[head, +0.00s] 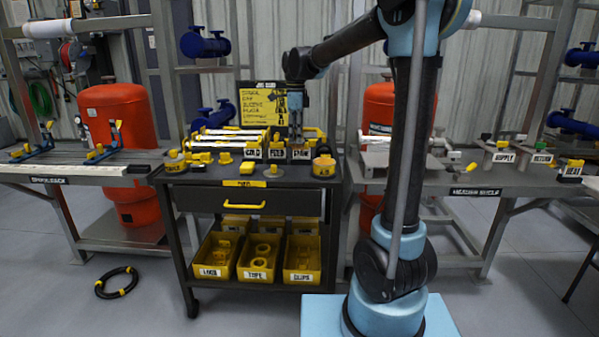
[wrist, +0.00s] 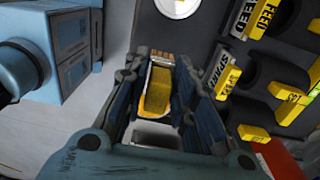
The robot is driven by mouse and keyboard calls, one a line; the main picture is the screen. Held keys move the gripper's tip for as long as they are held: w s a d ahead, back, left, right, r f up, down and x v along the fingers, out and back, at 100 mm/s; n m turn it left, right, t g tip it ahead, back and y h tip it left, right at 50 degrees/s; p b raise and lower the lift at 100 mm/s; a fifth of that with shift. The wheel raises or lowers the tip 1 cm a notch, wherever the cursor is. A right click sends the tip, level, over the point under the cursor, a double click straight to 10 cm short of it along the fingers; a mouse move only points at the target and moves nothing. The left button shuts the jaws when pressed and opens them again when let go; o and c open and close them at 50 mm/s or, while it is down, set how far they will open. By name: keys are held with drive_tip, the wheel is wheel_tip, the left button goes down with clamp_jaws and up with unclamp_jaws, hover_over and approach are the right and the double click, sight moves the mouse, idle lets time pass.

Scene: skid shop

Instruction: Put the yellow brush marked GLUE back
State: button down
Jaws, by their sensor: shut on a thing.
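My gripper (wrist: 155,105) is shut on a yellow piece that looks like the brush (wrist: 158,90), with a pale bristle-like end at the top of the jaws. No GLUE mark is legible on it, and the fingers hide its sides. The held piece is too small to make out there. I cannot tell which place on the cart is the brush's own.
Yellow-labelled blocks, one marked SPARE (wrist: 222,72), sit close right of my gripper. Yellow bins (head: 258,272) fill the cart's lower shelf. Benches with red tanks (head: 120,130) flank the cart. A black ring (head: 116,282) lies on the floor at left.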

sight(296, 146)
drive_tip(key=f, duration=0.4)
drive_tip(key=shift+w+d+f, duration=0.1)
drive_tip(key=shift+w+f, duration=0.15)
drive_tip(key=shift+f, duration=2.7)
drive_tip(key=c, duration=1.3)
unclamp_jaws()
drive_tip(key=shift+f, duration=0.1)
